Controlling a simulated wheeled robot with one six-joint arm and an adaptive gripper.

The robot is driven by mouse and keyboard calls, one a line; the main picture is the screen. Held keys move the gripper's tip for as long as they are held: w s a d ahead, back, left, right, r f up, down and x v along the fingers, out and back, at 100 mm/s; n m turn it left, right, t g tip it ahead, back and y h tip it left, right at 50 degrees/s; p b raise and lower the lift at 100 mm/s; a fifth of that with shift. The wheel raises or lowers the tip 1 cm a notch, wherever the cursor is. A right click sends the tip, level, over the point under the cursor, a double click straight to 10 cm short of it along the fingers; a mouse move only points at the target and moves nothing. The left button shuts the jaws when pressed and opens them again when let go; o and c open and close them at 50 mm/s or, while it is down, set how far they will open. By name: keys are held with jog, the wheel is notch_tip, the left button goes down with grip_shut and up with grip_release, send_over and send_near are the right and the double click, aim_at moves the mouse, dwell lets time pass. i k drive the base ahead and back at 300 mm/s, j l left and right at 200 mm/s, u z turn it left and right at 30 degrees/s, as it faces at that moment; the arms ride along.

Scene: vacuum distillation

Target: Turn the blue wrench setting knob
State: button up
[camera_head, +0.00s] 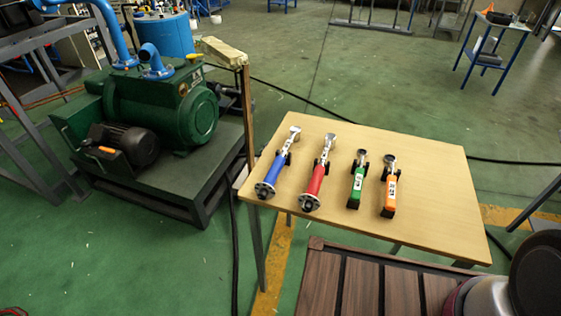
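A wrench with a blue handle (272,171) lies on the wooden table (425,165), the leftmost of the tools there. Its metal head points to the back of the table. A dark round knob (264,191) sits at its near end, close to the table's front left edge. The knob's setting is too small to read. My gripper is not in view, so nothing shows touching the wrench.
A red-handled wrench (315,183), a green tool (356,183) and an orange tool (389,190) lie right of it. A green pump (165,110) stands left. A slatted wooden surface (375,288) lies in front. The table's right side is clear.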

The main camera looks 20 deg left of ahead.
aim_at(262, 194)
jog(key=u, duration=1.3)
jog(key=k+j+z, duration=0.25)
jog(key=k+j, duration=0.1)
jog(key=j, duration=0.1)
